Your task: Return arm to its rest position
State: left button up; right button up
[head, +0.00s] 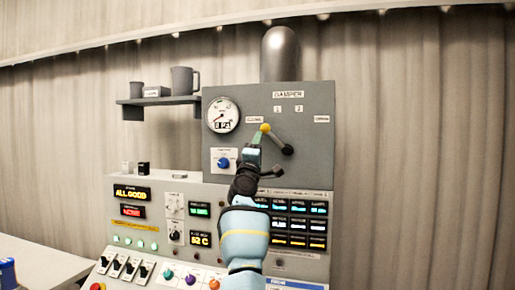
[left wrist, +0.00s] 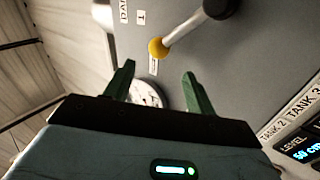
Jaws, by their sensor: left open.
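My left gripper (head: 252,152) is raised in front of the damper panel in the head view, with my arm below it. In the left wrist view its two green fingers (left wrist: 158,78) stand apart with nothing between them. The damper lever (head: 276,139) has a yellow end and a black end, and slants down to the right in the head view. In the left wrist view the lever (left wrist: 190,29) lies beyond the fingertips, its yellow end nearest and apart from them. My right gripper is in neither view.
The damper panel (head: 315,165) stands above a console (head: 150,240) with lit displays, switches and coloured buttons. A round gauge (head: 222,115) is left of the lever. A shelf (head: 160,101) with mugs juts out at the left. The corrugated wall at the right is bare.

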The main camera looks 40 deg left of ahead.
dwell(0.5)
